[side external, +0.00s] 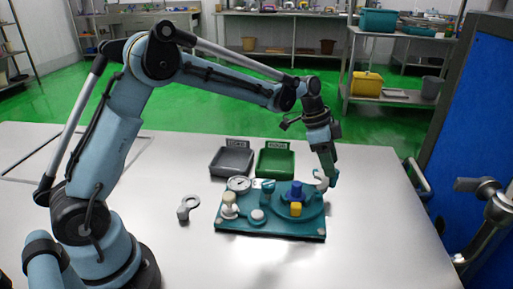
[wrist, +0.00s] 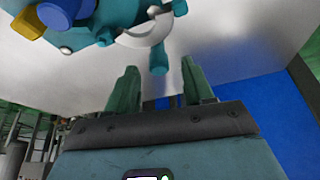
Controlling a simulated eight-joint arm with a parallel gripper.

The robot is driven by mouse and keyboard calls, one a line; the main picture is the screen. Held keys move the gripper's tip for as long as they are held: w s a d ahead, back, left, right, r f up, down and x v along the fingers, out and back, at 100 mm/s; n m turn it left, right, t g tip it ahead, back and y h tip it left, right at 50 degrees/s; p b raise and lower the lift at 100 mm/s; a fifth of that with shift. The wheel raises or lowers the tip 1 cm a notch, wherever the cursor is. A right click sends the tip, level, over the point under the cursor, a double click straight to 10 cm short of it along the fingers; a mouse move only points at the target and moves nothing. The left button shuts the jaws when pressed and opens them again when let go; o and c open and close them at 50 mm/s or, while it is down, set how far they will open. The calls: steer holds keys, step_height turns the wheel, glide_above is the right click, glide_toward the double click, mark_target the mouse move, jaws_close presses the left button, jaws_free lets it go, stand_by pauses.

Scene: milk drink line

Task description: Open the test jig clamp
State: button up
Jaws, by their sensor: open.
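The test jig is a teal plate (side external: 270,228) on the table, carrying a round teal part with a blue knob (side external: 296,188) and a yellow block (side external: 295,209). At its right edge is a white curved piece (side external: 320,179), which looks like part of the clamp; my arm's end partly covers it. In the wrist view this white curve (wrist: 146,34) stands beside a short teal rod end (wrist: 158,60). My gripper (wrist: 160,80) is open and empty. The rod end shows just beyond and between its fingertips, apparently apart from them. In the side view my gripper (side external: 329,180) is at the jig's right end.
A gauge (side external: 238,184) and pale knobs sit on the jig's left half. A grey bin (side external: 232,163) and a green bin (side external: 275,163) stand behind it. A grey ringed part (side external: 187,207) lies to its left. The table right of the jig is clear.

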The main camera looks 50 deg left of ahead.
steer(key=v, duration=0.8)
steer(key=shift+r, duration=0.1)
steer(key=s+a+f+n+t+y, duration=0.1)
steer(key=s+n, duration=0.4)
steer(key=s, duration=0.5)
steer(key=s+a+f+n+t+y, duration=0.1)
steer(key=s+n+t+y, duration=0.1)
steer(key=s+n, duration=0.4)
steer(key=s+t, duration=0.1)
steer(key=s, duration=0.4)
steer(key=shift+s+a+t+y, duration=0.3)
steer(key=shift+a, duration=0.1)
